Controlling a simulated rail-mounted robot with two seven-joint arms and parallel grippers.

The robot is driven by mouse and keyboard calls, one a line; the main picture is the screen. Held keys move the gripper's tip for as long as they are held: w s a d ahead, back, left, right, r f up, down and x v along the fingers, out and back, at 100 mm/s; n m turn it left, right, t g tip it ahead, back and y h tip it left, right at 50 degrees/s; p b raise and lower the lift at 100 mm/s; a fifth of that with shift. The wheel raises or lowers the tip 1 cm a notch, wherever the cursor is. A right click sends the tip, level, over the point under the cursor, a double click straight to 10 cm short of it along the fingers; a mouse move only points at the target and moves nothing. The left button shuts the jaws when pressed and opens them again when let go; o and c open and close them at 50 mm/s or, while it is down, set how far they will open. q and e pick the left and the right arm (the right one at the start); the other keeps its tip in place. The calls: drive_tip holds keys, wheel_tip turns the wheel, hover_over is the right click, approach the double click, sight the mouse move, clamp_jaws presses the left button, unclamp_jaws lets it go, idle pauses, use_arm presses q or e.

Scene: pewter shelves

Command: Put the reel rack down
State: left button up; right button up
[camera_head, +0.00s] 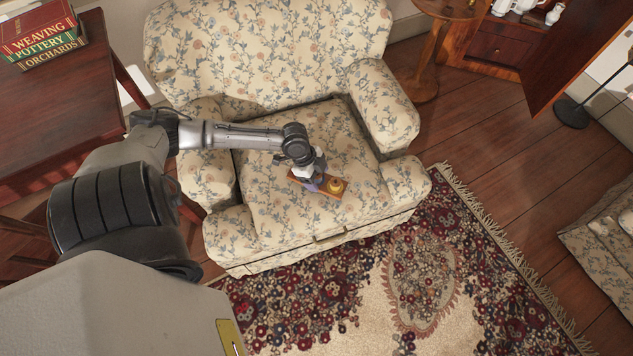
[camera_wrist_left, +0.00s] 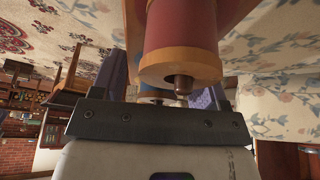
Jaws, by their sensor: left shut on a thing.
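The reel rack (camera_head: 333,193) is a small wooden board with a yellow reel on it, over the front of the floral armchair's seat (camera_head: 270,190). In the left wrist view a red reel with a wooden flange (camera_wrist_left: 180,65) fills the upper middle, with a bit of blue behind it. My left gripper (camera_head: 313,184) is at the rack's left part and shut on it, covering some of it. In the left wrist view its fingers show on both sides below the red reel. I cannot tell whether the rack touches the cushion. My right gripper is not in view.
The chair's armrests (camera_head: 384,105) and backrest (camera_head: 265,50) rise around the seat. A dark wooden table (camera_head: 60,115) with stacked books (camera_head: 45,35) stands at left. A round side table (camera_head: 430,50) and open cabinet (camera_head: 500,45) are at the back right. A patterned rug (camera_head: 400,290) lies in front.

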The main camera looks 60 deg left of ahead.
use_arm(q)
drive_tip(key=shift+f+b, duration=1.25)
drive_tip(key=shift+f, duration=0.7)
drive_tip(key=shift+w+f, duration=0.1)
drive_tip(key=o, duration=1.6)
